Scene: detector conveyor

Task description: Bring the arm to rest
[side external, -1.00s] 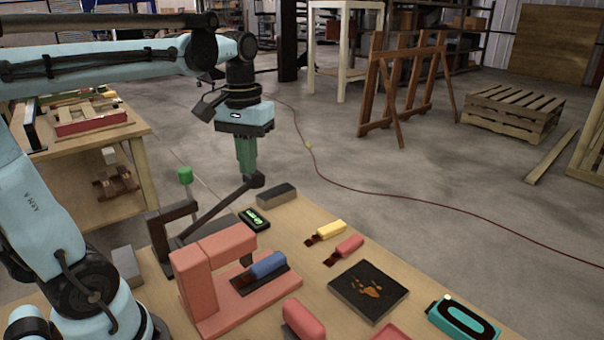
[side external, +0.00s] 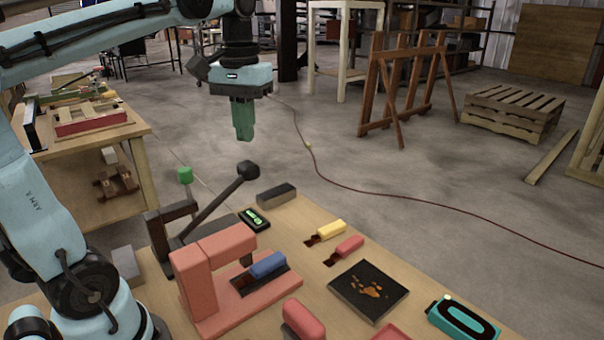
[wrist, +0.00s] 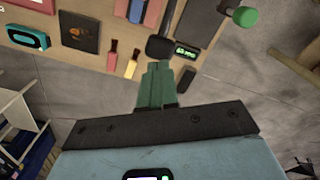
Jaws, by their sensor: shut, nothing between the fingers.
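My gripper (side external: 243,136) hangs fingers-down above the far side of the workbench, its green fingers together and empty. It also shows in the wrist view (wrist: 158,72), fingers closed. Below it in the side view is the dark lever (side external: 215,204) with a round black knob (side external: 248,170); a clear gap separates the knob from the fingertips. The lever slants up from its dark stand (side external: 177,220). In the wrist view the knob (wrist: 160,47) appears just beyond the fingertips.
The bench (side external: 315,275) holds a pink press-like frame (side external: 200,285), a blue block (side external: 268,265), a small display (side external: 254,219), yellow and red pieces, a dark plate (side external: 350,300) and a teal device (side external: 462,320). A green knob (side external: 185,175) stands behind. Air around my gripper is clear.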

